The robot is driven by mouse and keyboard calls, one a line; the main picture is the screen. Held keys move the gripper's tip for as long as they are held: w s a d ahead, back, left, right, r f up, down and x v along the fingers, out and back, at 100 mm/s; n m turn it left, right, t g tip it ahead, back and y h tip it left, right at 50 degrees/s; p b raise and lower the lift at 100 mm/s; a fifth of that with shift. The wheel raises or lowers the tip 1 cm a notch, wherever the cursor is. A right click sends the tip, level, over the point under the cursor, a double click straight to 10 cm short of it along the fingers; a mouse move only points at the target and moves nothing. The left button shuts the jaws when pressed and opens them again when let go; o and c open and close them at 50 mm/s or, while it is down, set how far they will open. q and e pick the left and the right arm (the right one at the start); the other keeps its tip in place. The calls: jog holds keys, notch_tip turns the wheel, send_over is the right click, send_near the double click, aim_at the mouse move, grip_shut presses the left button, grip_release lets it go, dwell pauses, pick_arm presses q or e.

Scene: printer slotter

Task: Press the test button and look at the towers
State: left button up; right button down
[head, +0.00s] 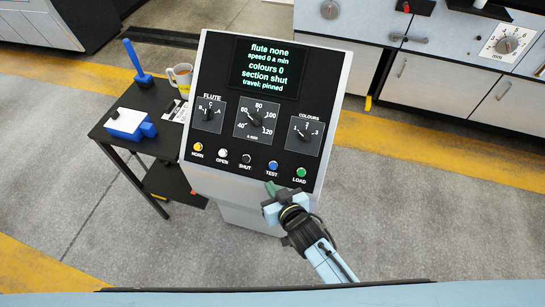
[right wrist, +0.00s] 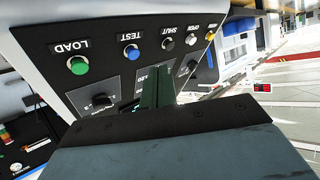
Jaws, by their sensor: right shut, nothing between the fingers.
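The control panel (head: 258,125) stands upright with a tilted black face. Its blue TEST button (head: 272,167) is in the bottom row, between the black SHUT and green LOAD buttons. The TEST button also shows in the right wrist view (right wrist: 130,52), where the labels are upside down. My right gripper (head: 270,187) is shut and empty, just below the TEST button in the head view. Its dark green fingers also show in the right wrist view (right wrist: 157,88); whether they touch the panel I cannot tell. I cannot make out any towers. My left gripper is not in view.
The panel screen (head: 267,67) reads "flute none", "colours 0", "section shut", "travel: pinned". The green LOAD button (head: 301,173) is close right of TEST. A black side table (head: 115,142) with a blue-and-white tool and a mug stands left. Grey cabinets (head: 435,82) stand behind right.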

aim_at(273, 166)
jog(key=shift+t+y, duration=0.4)
jog(key=r, duration=0.1)
jog(key=w+a+r, duration=0.1)
jog(key=r, duration=0.3)
jog(key=shift+w+a+p, duration=0.15)
jog(key=shift+a+p, duration=0.1)
jog(key=shift+p, duration=0.05)
jog(key=shift+f, duration=0.1)
jog(key=shift+w+d+f+b, duration=0.3)
jog(key=shift+w+f+b, duration=0.65)
jog(key=shift+f+b, duration=0.15)
jog(key=shift+w+d+f+b, duration=0.35)
jog(key=shift+w+f+b, duration=0.6)
jog(key=shift+f+b, duration=0.15)
jog(key=shift+w+d+f+b, duration=0.3)
jog(key=shift+w+f+b, duration=0.65)
jog(key=shift+f+b, duration=0.15)
jog(key=shift+f, duration=0.1)
jog(key=shift+w+d+f+b, duration=0.1)
jog(key=shift+w+f+b, duration=0.05)
jog(key=shift+w+b, duration=0.15)
